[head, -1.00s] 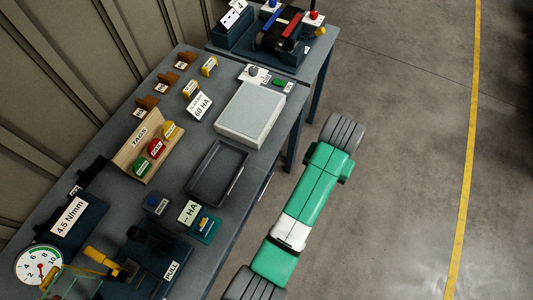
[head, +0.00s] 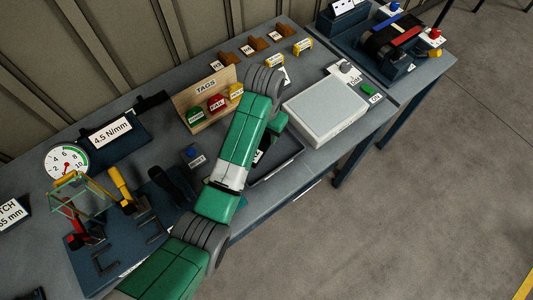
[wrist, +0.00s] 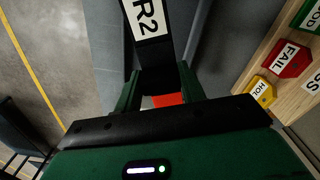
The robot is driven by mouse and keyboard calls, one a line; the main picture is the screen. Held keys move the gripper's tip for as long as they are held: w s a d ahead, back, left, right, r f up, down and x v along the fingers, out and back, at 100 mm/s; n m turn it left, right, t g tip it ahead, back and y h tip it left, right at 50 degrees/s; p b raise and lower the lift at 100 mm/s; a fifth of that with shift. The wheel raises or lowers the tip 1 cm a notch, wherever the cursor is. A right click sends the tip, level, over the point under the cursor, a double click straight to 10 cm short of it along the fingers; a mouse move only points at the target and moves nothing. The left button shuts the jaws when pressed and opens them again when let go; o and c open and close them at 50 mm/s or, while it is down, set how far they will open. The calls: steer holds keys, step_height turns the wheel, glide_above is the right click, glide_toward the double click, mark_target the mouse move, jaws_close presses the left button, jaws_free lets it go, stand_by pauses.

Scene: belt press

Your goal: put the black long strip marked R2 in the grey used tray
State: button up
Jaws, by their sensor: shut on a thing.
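In the wrist view the black strip (wrist: 150,54) with a white R2 label runs up out of the top of the picture. My gripper (wrist: 161,78) is shut on its near end, with a green finger on each side. A small red patch shows between the fingers. In the head view the dark grey tray (head: 290,156) lies on the bench, partly hidden behind my green arm. A small white label with dark marks shows over the tray beside my arm. I cannot tell whether the strip touches the tray.
A pale grey flat-topped box (head: 325,108) stands right of the tray. The wooden TAGS rack (head: 205,100) with green, red and yellow tags is behind my arm. A blue-button box (head: 193,155) sits left of the tray. The bench's front edge is close by.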

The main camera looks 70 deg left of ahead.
step_height(320, 180, down, 10)
steer(key=shift+w+b, duration=0.1)
steer(key=shift+b, duration=0.75)
steer(key=shift+f, duration=0.1)
steer(key=o, duration=1.1)
steer(key=shift+c, duration=0.2)
step_height(320, 180, up, 12)
steer(key=shift+r+p, duration=0.15)
steer(key=shift+p, duration=0.9)
